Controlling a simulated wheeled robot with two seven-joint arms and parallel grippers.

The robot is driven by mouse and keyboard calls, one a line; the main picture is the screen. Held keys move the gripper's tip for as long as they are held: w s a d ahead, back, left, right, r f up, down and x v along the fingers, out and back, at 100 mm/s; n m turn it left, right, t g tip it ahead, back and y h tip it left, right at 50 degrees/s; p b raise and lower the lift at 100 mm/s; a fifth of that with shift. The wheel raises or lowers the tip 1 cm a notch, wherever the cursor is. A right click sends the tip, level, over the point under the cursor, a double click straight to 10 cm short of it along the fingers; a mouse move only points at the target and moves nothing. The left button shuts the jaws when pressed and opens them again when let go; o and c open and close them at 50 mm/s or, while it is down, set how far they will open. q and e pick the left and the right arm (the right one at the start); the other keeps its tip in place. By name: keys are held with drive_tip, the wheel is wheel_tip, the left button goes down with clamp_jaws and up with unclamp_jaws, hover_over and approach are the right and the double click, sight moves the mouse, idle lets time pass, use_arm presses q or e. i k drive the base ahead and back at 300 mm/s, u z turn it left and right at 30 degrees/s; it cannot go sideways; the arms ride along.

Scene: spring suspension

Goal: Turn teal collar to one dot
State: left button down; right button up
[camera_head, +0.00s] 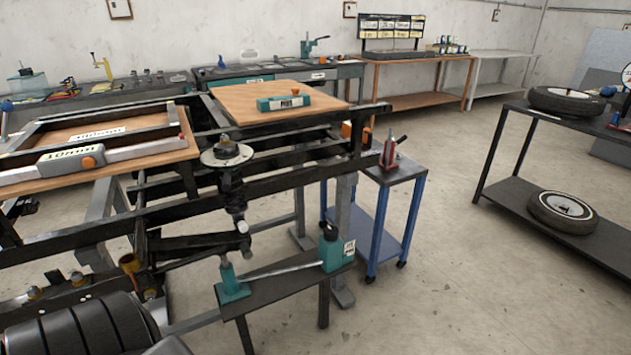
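A black upright strut with a round grey top plate (227,154) stands at the dark frame in the middle of the view. Its lower body (234,200) runs down beside the frame rail. Below it, a teal foot (231,284) and a teal block with a white label (334,249) sit on a low dark bench, with a grey bar between them. A teal labelled piece (284,103) lies on a wooden board. I cannot make out which teal part is the collar, and no dots are readable. Neither of my grippers is in view.
A wooden board (240,98) rests on the dark frame (290,180). A long grey tool (115,154) marked 10mm lies at left. A blue-legged cart (405,172) carries a red jack (390,150).

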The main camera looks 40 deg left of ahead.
sight(227, 177)
drive_tip(key=z, duration=1.15)
drive_tip(key=i, duration=1.6)
drive_tip(key=u, duration=2.8)
